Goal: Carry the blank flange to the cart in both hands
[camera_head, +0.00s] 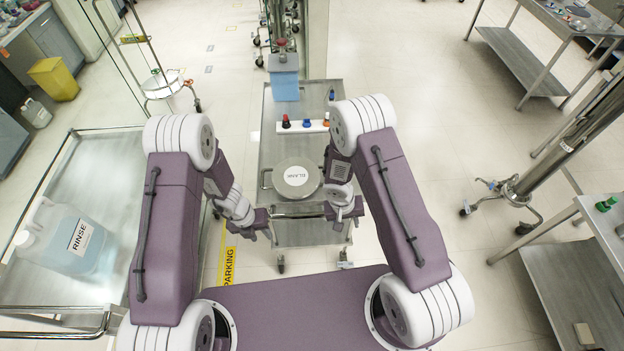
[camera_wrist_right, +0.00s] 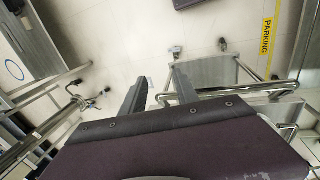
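The blank flange (camera_head: 296,179) is a round, silvery disc with a white BLANK label. It lies flat on the near part of the steel cart (camera_head: 262,135), with a handle showing at its left side. My left gripper (camera_head: 259,234) is in front of the cart's near left corner, apart from the flange, and looks open and empty. My right gripper (camera_head: 346,228) is by the cart's near right corner, also apart from the flange. In the right wrist view its two fingers (camera_wrist_right: 158,85) are spread with only floor between them; the flange does not show there.
Beyond the flange, a white strip with coloured caps (camera_head: 302,126) and a blue box (camera_head: 284,78) stand on the cart. A steel table at left holds a RINSE jug (camera_head: 62,240). A wheeled column stand (camera_head: 520,190) is at right. The floor right of the cart is clear.

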